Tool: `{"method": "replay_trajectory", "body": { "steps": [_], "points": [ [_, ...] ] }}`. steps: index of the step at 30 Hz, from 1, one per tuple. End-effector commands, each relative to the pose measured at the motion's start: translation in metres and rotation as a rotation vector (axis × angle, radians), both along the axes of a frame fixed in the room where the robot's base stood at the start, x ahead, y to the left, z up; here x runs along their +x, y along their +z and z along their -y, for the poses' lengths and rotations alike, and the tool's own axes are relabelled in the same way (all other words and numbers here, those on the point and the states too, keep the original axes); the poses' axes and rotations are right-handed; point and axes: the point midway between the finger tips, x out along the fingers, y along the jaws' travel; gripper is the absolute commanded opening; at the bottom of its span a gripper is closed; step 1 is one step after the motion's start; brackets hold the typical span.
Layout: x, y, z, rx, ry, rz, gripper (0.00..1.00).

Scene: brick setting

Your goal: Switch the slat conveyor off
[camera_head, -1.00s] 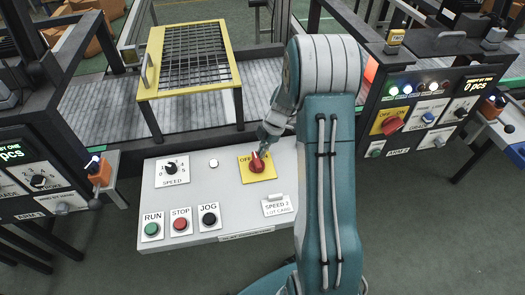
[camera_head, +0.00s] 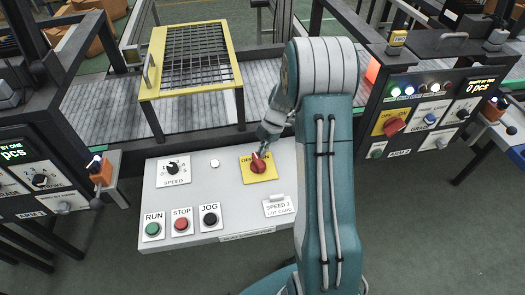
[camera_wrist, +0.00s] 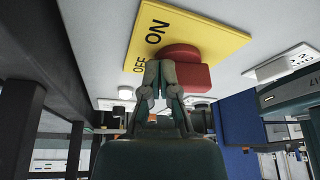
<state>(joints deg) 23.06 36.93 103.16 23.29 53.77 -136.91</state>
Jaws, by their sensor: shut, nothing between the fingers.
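The slat conveyor (camera_head: 105,98) runs behind a light grey control panel (camera_head: 225,205). On the panel, a red rotary switch (camera_head: 257,166) sits on a yellow OFF/ON plate (camera_head: 267,175). In the wrist view the red knob (camera_wrist: 192,74) stands out from the yellow plate (camera_wrist: 206,35), beside the printed OFF and ON. My gripper (camera_head: 264,148) is at the far side of the knob. In the wrist view my gripper (camera_wrist: 158,78) is shut, with its fingertips against or very close to the knob's side. Contact and the knob's exact setting cannot be told.
The panel also has a SPEED dial (camera_head: 172,168) and RUN (camera_head: 152,229), STOP (camera_head: 181,224) and JOG (camera_head: 210,219) buttons. A yellow mesh guard (camera_head: 193,58) stands over the conveyor. Neighbouring control boxes flank it left (camera_head: 35,180) and right (camera_head: 425,110).

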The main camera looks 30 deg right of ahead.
Motion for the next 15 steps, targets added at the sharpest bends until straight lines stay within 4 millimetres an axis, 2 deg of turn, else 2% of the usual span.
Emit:
{"method": "replay_trajectory", "body": {
  "steps": [15],
  "points": [
    [0.0035, -0.0002, -0.0036, 0.001, 0.017, -0.001, 0.00]
  ]
}}
